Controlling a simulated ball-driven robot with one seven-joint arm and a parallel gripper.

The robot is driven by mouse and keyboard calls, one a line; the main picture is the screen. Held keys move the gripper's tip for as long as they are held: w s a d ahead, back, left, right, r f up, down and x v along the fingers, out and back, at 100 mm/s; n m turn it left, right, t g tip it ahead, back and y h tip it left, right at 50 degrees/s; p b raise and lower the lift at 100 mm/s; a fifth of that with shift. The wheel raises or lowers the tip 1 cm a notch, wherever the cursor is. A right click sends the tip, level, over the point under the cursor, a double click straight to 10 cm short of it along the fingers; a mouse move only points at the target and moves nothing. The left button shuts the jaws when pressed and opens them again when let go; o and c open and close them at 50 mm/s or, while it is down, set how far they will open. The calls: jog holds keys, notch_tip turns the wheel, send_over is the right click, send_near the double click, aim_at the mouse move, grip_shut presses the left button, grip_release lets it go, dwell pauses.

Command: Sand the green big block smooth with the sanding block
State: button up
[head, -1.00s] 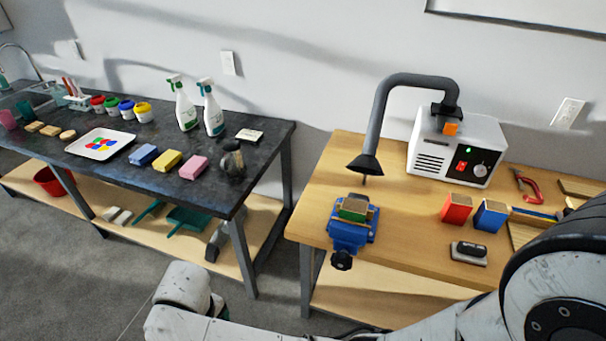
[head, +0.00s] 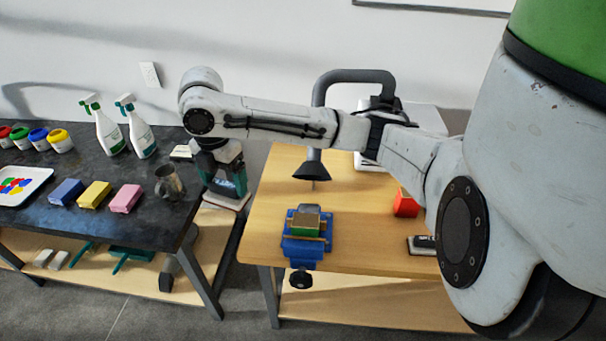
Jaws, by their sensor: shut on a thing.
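The green big block (head: 305,227) is clamped in the blue vise (head: 303,250) on the wooden bench. Its front face shows green and its top looks greyish brown. My gripper (head: 224,186) points down left of the bench, over the gap by the dark table. It is shut on a flat, pale-based block (head: 228,202) that looks like a sanding block, held well apart from the green block. The jaws partly hide its upper part. Another black-handled block with a grey base (head: 422,246) lies on the bench, partly hidden by my arm.
A grey extraction hose (head: 312,172) hangs with its hood just behind the vise. A red block (head: 405,203) stands at the right. A metal mug (head: 170,184) and pink sponge (head: 126,198) are on the dark table (head: 80,230). The wooden bench (head: 262,225) is clear left of the vise.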

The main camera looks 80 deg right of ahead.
jog(key=s+d+n, duration=0.2)
jog(key=s+n, duration=0.1)
jog(key=s, duration=0.6)
jog(key=s+d+n, duration=0.2)
jog(key=s, duration=0.7)
jog(key=shift+n, duration=0.3)
jog(key=shift+w+f+b, duration=0.15)
jog(key=shift+f+b, duration=2.25)
jog(key=shift+f, duration=0.4)
